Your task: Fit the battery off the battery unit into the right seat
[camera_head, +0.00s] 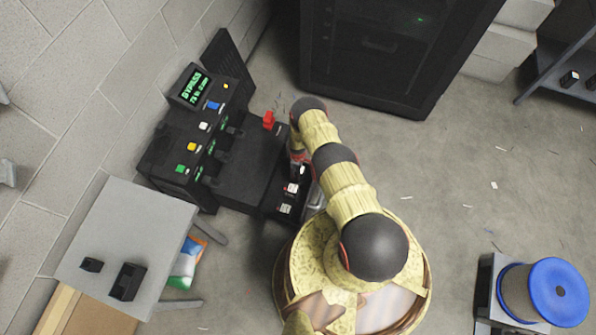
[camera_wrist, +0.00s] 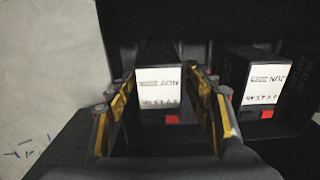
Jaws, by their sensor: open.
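Two black batteries with white labels and red squares stand side by side in the wrist view, a left one (camera_wrist: 152,56) and a right one (camera_wrist: 263,68). They sit in a dark holder at the front edge of the black unit (camera_head: 247,170), and their pale labels show small in the head view. My gripper (camera_wrist: 160,82) is open, with one yellow-edged finger on each side of the left battery. Whether the fingers touch it cannot be told. My arm hides part of the holder in the head view. I cannot make out the right seat.
A console (camera_head: 196,130) with a green "BYPASS" display and coloured buttons stands behind the unit. A red part (camera_head: 268,120) rises from the unit. A grey table (camera_head: 130,235) holds two small black items. A dark cabinet (camera_head: 380,60) stands behind.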

